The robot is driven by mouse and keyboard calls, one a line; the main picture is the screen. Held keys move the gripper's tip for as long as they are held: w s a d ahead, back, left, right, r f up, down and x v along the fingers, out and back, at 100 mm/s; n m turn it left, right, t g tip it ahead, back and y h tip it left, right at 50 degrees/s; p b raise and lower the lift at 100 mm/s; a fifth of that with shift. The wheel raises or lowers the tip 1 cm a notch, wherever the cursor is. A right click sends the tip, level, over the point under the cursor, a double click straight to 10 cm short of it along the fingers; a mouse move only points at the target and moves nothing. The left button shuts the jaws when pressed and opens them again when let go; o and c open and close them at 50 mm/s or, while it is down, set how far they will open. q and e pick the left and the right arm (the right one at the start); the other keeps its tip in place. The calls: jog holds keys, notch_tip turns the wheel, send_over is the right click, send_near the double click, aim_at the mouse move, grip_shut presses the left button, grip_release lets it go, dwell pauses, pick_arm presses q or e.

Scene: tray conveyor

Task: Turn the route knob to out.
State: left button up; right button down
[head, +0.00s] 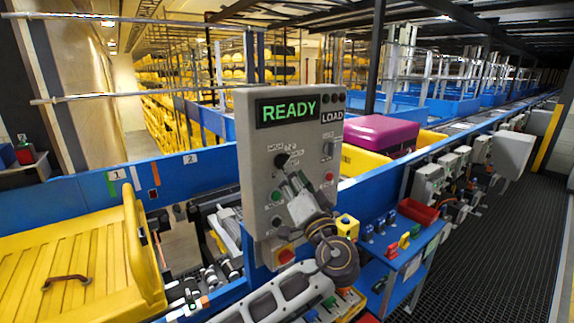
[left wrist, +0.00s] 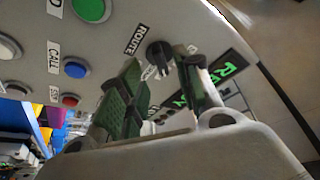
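A grey control panel (head: 250,185) stands upright with a green READY display (head: 287,110). The black route knob (head: 281,159) is on its upper left face, just above my left gripper (head: 288,187). In the left wrist view, the knob (left wrist: 159,52) sits beside a ROUTE label (left wrist: 135,39). There, my left gripper (left wrist: 158,66) is open, its two green-padded fingers on either side of the knob in the picture. I cannot tell whether they touch it. The knob's pointer setting is too small to read. My right gripper is not in view.
Other buttons on the panel include a green one (left wrist: 90,9), a blue one (left wrist: 75,68) and a red one (head: 285,256). A yellow tray (head: 75,265) lies at the left. A magenta case (head: 381,134) is behind the panel. A red bin (head: 418,211) sits at the right.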

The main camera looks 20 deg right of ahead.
aim_at(283, 162)
pick_arm(q)
jog(key=shift+p+x, duration=0.5)
jog(key=shift+x, duration=1.6)
grip_shut()
